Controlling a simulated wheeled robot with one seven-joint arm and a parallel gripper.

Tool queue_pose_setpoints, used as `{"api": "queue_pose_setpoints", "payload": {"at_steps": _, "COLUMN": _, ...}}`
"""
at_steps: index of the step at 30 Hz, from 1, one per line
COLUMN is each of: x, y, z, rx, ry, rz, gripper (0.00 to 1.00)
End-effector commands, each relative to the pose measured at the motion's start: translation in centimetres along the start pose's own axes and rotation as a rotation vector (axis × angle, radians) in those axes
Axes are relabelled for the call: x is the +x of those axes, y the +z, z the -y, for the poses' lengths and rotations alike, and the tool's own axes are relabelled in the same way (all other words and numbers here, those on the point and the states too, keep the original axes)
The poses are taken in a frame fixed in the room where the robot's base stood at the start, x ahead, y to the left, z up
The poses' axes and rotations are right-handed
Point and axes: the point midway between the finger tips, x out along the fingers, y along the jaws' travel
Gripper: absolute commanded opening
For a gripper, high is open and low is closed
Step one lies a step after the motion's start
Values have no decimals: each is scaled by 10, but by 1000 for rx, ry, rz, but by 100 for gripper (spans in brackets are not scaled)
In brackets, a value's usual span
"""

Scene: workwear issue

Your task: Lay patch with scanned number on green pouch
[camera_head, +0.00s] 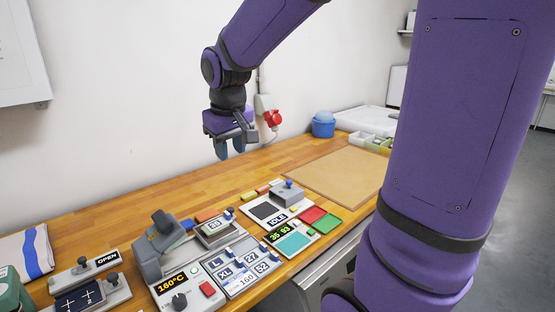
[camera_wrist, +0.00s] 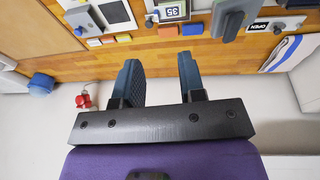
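My gripper (camera_head: 231,150) hangs above the back of the wooden bench. In the wrist view my gripper (camera_wrist: 160,70) has its two blue fingers apart with nothing between them. Number patches (camera_head: 241,269) marked L, XL, 27, 32, 52 and 160 lie in a grey tray at the front. A scanner-like unit (camera_head: 279,235) shows green digits that look like 35 93, with a teal pad (camera_head: 293,243). A small block with a number display (camera_head: 214,226) stands left of it; it shows 35 in the wrist view (camera_wrist: 172,9). I cannot make out a green pouch for certain; a dark green object (camera_head: 10,291) is cut off at left.
A heat press (camera_head: 165,246) reading 160°C stands left of the tray. A unit marked IDLE (camera_head: 277,218) and red (camera_head: 312,214) and green (camera_head: 327,224) squares lie to the right. A tan board (camera_head: 335,173) is bare. A blue tub (camera_head: 323,128) stands behind it.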

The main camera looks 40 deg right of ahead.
Motion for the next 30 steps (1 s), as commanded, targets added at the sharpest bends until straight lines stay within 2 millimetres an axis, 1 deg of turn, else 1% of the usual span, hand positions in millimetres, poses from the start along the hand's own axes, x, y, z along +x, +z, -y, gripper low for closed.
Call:
{"api": "queue_pose_setpoints", "payload": {"at_steps": 1, "x": -14, "y": 13, "z": 3, "rx": 2, "ry": 1, "rz": -25, "gripper": 37}}
{"api": "queue_pose_setpoints", "payload": {"at_steps": 3, "x": -28, "y": 31, "z": 7, "rx": 4, "ry": -1, "rz": -52, "gripper": 37}}
{"api": "queue_pose_setpoints", "payload": {"at_steps": 8, "x": -55, "y": 74, "z": 14, "rx": 11, "ry": -15, "rz": -114, "gripper": 37}}
{"api": "queue_pose_setpoints", "payload": {"at_steps": 9, "x": -61, "y": 85, "z": 15, "rx": 13, "ry": -20, "rz": -130, "gripper": 37}}
{"api": "queue_pose_setpoints", "payload": {"at_steps": 12, "x": -72, "y": 112, "z": 18, "rx": 16, "ry": -36, "rz": -168, "gripper": 37}}
{"api": "queue_pose_setpoints", "payload": {"at_steps": 15, "x": -79, "y": 137, "z": 21, "rx": 20, "ry": -57, "rz": -202, "gripper": 37}}
{"api": "queue_pose_setpoints", "payload": {"at_steps": 18, "x": -82, "y": 156, "z": 23, "rx": 21, "ry": -74, "rz": -229, "gripper": 37}}
{"api": "queue_pose_setpoints", "payload": {"at_steps": 21, "x": -84, "y": 169, "z": 24, "rx": 23, "ry": -88, "rz": -246, "gripper": 37}}
{"api": "queue_pose_setpoints", "payload": {"at_steps": 24, "x": -84, "y": 175, "z": 24, "rx": 23, "ry": -95, "rz": -254, "gripper": 37}}
{"api": "queue_pose_setpoints", "payload": {"at_steps": 30, "x": -84, "y": 177, "z": 24, "rx": 24, "ry": -97, "rz": -255, "gripper": 37}}
